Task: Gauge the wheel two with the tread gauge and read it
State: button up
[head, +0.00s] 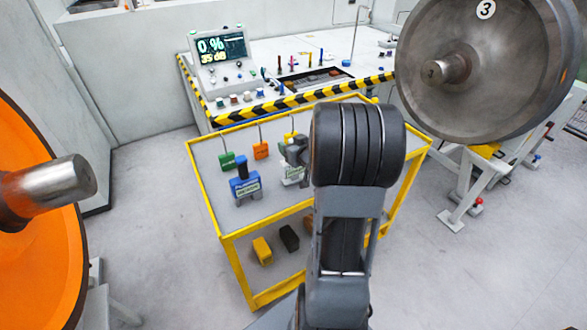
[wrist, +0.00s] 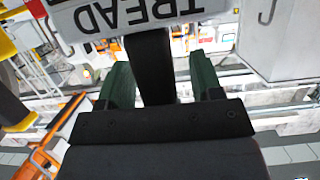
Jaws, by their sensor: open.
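The tread gauge shows in the wrist view as a white plate lettered TREAD (wrist: 128,14) with a black handle (wrist: 156,70). The handle stands between the two green fingers of my gripper (wrist: 162,72), which are open with a gap visible at the right side. In the head view a whitish gauge (head: 294,177) stands on the yellow-edged cart, partly hidden by my gripper (head: 297,152) and arm. A grey wheel marked 3 (head: 480,60) is at the upper right. An orange wheel (head: 40,250) with a steel axle end is at the left; no number shows on it.
The yellow-framed cart (head: 212,192) also carries a blue gauge (head: 245,187) and green (head: 227,161) and orange (head: 261,151) tags; blocks lie on its lower shelf. Behind it is a striped-edge bench (head: 300,46) with a display (head: 220,47) reading 0 % and 35 dB. Floor left of the cart is clear.

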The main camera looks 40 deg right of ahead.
jog(key=shift+w, duration=0.2)
grip_shut()
dwell(0.5)
